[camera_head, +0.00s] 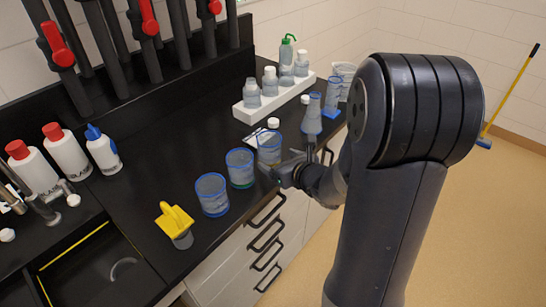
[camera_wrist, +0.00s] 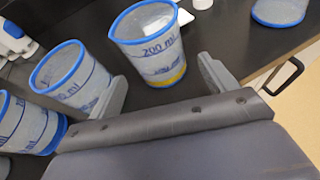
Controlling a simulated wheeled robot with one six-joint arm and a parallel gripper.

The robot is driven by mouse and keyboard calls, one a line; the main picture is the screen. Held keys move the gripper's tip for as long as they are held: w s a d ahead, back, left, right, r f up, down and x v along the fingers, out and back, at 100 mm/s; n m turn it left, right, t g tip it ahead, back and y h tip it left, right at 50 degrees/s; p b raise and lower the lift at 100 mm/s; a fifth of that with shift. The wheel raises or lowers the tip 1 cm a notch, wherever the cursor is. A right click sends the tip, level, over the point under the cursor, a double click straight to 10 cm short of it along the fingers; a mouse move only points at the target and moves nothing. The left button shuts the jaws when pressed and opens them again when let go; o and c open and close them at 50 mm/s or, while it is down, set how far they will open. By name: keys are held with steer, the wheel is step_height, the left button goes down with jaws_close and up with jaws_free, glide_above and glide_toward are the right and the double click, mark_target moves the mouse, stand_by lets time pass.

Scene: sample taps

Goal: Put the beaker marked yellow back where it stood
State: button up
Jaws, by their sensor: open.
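The beaker with a yellow band at its base (camera_wrist: 152,48) stands upright on the black bench, with a blue rim and "200 ml" print. In the head view I take it to be the beaker (camera_head: 269,150) nearest my gripper (camera_head: 284,173). My gripper is open; in the wrist view its two fingers (camera_wrist: 164,85) point toward the beaker, one on either side of its near face. Whether they touch it, I cannot tell. A beaker with a green base (camera_head: 240,169) and another blue-rimmed beaker (camera_head: 211,195) stand in the row to the left; one shows close beside my left finger (camera_wrist: 72,77).
A white rack (camera_head: 264,108) with several bottles stands behind. A tall clear vessel (camera_head: 312,117) is to the right. A yellow-topped object (camera_head: 175,224) stands near the sink (camera_head: 95,270). Red-capped bottles (camera_head: 68,153) and black taps with red handles (camera_head: 55,42) are at left.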

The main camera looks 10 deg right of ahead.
steer(key=v, duration=0.7)
steer(key=shift+p, duration=0.3)
steer(key=shift+c, duration=0.4)
